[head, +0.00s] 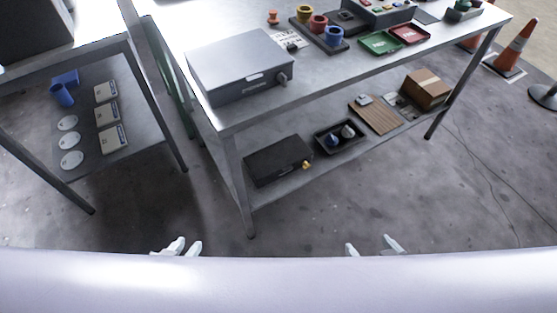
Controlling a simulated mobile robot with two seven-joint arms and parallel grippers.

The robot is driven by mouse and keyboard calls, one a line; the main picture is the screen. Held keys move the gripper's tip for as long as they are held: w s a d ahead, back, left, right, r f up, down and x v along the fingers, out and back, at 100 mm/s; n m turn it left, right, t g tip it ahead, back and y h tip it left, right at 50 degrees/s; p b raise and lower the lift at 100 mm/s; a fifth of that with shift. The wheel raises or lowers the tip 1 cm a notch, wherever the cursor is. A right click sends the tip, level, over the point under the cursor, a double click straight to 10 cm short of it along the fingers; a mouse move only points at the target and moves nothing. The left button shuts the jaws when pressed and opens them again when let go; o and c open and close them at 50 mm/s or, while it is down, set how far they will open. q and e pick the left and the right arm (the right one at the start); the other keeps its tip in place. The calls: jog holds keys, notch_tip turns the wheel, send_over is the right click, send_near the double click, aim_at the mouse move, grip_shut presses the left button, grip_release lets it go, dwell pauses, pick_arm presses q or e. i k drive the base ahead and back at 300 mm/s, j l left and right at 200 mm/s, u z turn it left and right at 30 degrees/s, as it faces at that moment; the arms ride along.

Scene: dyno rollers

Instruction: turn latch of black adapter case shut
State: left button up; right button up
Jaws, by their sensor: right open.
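The black adapter case (272,163) lies flat on the lower shelf of the workbench, towards its left end. Its lid looks down. A small yellow latch (306,165) is at its right front edge; its exact turn is too small to tell. My left gripper (187,245) and right gripper (370,248) show at the bottom of the head view, both well short of the case and touching nothing. The right fingers are apart and empty. The left fingers stand closer together, with their opening partly hidden by my pale body.
A grey metal case (238,72) stands on the workbench top (215,112) above. A black tray (340,137) with small items sits right of the black case, then a wooden board (375,115) and cardboard box (427,88). Table legs flank the shelf; the floor in front is clear.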

aim_at(305, 165)
jog(key=u, duration=0.25)
jog(key=i+l+u, duration=0.1)
jog(key=l+u, duration=0.45)
jog(key=l, duration=0.15)
jog(key=l+u, duration=0.1)
jog(key=l, duration=0.3)
jog(key=i+l+u, duration=0.1)
jog(key=l, duration=0.3)
jog(key=i+l+u, duration=0.1)
jog(key=l, duration=2.3)
jog(key=i+l, duration=0.35)
jog(key=i+u, duration=0.05)
jog(key=i, duration=0.05)
